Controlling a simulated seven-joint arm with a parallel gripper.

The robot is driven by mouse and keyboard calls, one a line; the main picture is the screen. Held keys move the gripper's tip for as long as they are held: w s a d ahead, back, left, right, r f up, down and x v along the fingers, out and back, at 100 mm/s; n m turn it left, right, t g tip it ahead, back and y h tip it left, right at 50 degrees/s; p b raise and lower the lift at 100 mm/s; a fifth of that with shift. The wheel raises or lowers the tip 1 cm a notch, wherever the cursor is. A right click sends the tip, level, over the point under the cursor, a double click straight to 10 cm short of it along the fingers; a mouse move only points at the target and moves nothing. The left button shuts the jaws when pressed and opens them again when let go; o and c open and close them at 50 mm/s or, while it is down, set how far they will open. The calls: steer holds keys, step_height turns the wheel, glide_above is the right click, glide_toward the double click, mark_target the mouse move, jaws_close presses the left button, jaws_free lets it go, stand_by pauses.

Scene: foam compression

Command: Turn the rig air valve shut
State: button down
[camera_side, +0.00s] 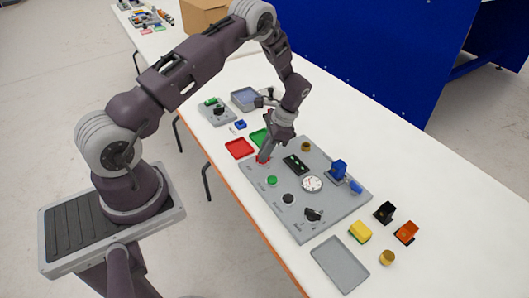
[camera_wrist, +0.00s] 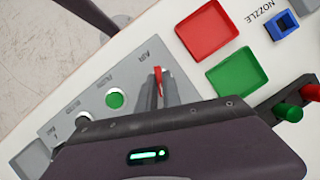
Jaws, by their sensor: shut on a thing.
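The air valve's red handle (camera_wrist: 158,76) shows at my fingertips in the wrist view, close to a label that seems to read AIR on the grey rig panel (camera_wrist: 70,125). In the side view a bit of red, the valve (camera_side: 262,161), shows at the upper left corner of the panel (camera_side: 262,197). My gripper (camera_side: 265,154) reaches down to it there. In the wrist view my gripper (camera_wrist: 158,92) is shut on the handle, with the red lever between its fingers and its tip sticking out. The fingers hide the valve's base.
A red tray (camera_side: 239,148) and a green tray (camera_side: 259,137) lie just beyond the panel. On the panel are a green button (camera_side: 271,180), a black knob (camera_side: 288,198), a white dial (camera_side: 312,184) and a blue clamp-like part (camera_side: 338,170). A grey tray (camera_side: 340,263) lies in front.

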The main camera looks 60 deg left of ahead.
steer(key=shift+w+n+h, duration=0.1)
steer(key=shift+n+h, duration=0.8)
steer(key=shift+n, duration=1.3)
steer(key=shift+a, duration=0.1)
steer(key=c, duration=1.5)
jaws_free()
steer(key=v, duration=0.7)
steer(key=shift+w, duration=0.1)
steer(key=shift+r, duration=0.1)
